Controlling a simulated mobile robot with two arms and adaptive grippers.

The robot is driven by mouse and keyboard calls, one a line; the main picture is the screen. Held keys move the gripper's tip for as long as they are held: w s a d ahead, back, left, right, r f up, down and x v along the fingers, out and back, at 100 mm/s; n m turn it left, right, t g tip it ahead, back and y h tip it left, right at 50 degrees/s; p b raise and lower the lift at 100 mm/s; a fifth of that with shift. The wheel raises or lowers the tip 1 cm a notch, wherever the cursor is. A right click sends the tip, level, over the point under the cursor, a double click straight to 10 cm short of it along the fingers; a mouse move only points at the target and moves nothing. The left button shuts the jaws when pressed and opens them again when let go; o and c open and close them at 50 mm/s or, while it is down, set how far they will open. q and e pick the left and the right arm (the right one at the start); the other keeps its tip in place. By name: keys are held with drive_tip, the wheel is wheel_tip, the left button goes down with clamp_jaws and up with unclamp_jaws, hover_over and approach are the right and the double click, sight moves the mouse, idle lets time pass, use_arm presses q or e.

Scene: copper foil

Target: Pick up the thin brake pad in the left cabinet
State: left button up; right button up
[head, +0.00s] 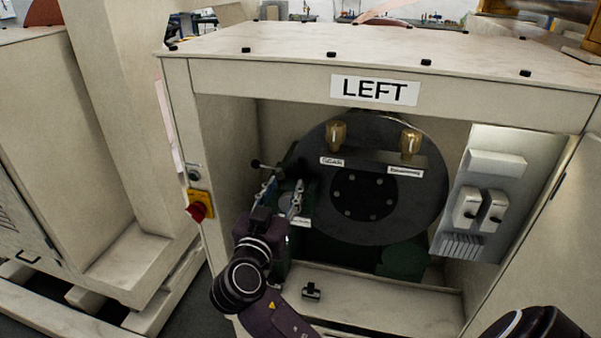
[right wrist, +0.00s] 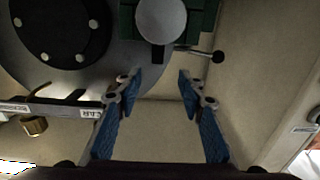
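The cabinet marked LEFT (head: 240,78) stands open at the front. Inside it a large dark grey disc (head: 415,215) stands upright; it also shows in the right wrist view (right wrist: 105,60). Beside the disc is a green block (right wrist: 205,12) with a light grey round piece (right wrist: 160,18) in front of it. I cannot tell whether this round piece is the thin brake pad. My right gripper (head: 282,193) is inside the opening, left of the disc. In the right wrist view its blue fingers (right wrist: 158,84) are apart with nothing between them. My left gripper is not seen.
A lever with a black knob (right wrist: 218,57) sticks out near the right finger. A red switch (head: 197,207) is on the cabinet's left post. A small black part (head: 311,291) sits on the front ledge.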

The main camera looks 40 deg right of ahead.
sight(296, 167)
drive_tip(key=x, duration=0.4)
drive_tip(key=shift+s+d+r+p, duration=0.15)
drive_tip(key=shift+d+r+p, duration=0.05)
drive_tip(key=shift+d+p, duration=0.15)
drive_tip(key=shift+r, duration=0.2)
drive_tip(key=shift+w+d+r+p, duration=0.1)
drive_tip(key=shift+w+d+p, duration=0.2)
drive_tip(key=shift+p, duration=0.2)
drive_tip(key=w+d, duration=0.1)
drive_tip(key=w+d+f+p, duration=0.1)
drive_tip(key=d, duration=0.1)
drive_tip(key=shift+w, duration=0.4)
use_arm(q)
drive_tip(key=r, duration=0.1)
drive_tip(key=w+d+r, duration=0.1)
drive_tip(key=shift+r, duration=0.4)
use_arm(e)
drive_tip(key=shift+a, duration=0.15)
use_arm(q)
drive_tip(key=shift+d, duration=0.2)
use_arm(e)
clamp_jaws()
